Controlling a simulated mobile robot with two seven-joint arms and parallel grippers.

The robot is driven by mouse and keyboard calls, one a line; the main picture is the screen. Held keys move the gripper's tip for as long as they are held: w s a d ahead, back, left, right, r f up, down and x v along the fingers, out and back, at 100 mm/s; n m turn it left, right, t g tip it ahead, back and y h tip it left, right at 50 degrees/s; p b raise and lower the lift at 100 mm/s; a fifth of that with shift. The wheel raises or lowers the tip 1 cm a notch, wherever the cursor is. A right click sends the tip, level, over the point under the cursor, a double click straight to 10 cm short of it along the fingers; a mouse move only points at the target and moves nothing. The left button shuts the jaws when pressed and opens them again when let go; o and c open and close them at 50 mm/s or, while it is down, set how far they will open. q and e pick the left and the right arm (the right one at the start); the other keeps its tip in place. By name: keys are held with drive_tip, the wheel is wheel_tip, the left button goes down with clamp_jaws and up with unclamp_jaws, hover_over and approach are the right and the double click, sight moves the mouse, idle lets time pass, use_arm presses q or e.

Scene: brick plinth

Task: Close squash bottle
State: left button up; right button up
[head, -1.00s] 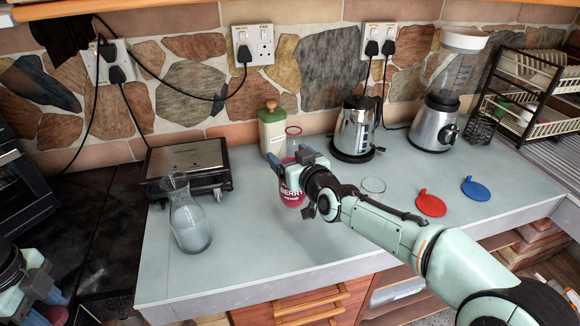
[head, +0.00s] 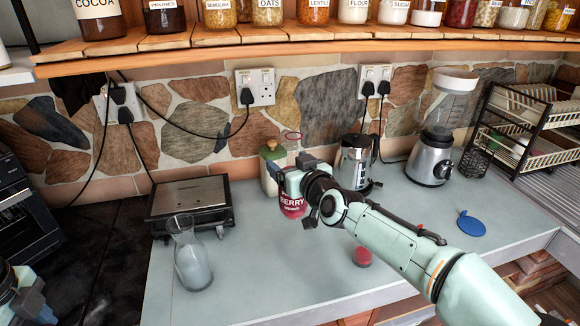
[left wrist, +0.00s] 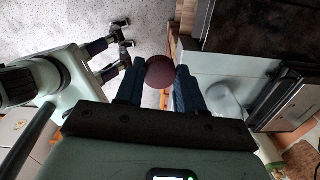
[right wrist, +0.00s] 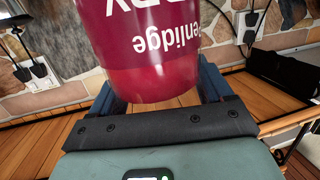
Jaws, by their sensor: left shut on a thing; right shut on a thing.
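The squash bottle (head: 292,205) stands upright in my right gripper, with its red berry label partly covered by the fingers. Its clear neck (head: 292,148) shows no cap on top. My right gripper (head: 288,183) is shut around the bottle's side; the right wrist view shows the label (right wrist: 145,45) between the fingers. I cannot tell whether the bottle touches the counter. My left gripper (head: 38,312) is at the bottom left of the head view, far from the bottle. In the left wrist view it (left wrist: 158,85) is shut on a dark red round cap (left wrist: 160,70).
A glass carafe (head: 190,262) stands left on the grey counter (head: 260,285), before a grill (head: 190,205). A kettle (head: 355,165) and blender (head: 432,150) stand behind. A red-filled glass (head: 362,257) is partly behind my right arm; a blue disc (head: 471,224) lies right.

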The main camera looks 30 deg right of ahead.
use_arm(q)
drive_tip(key=shift+w+r, duration=0.1)
drive_tip(key=shift+r, duration=0.35)
use_arm(e)
drive_tip(key=shift+r, duration=0.6)
use_arm(q)
drive_tip(key=shift+p, duration=0.3)
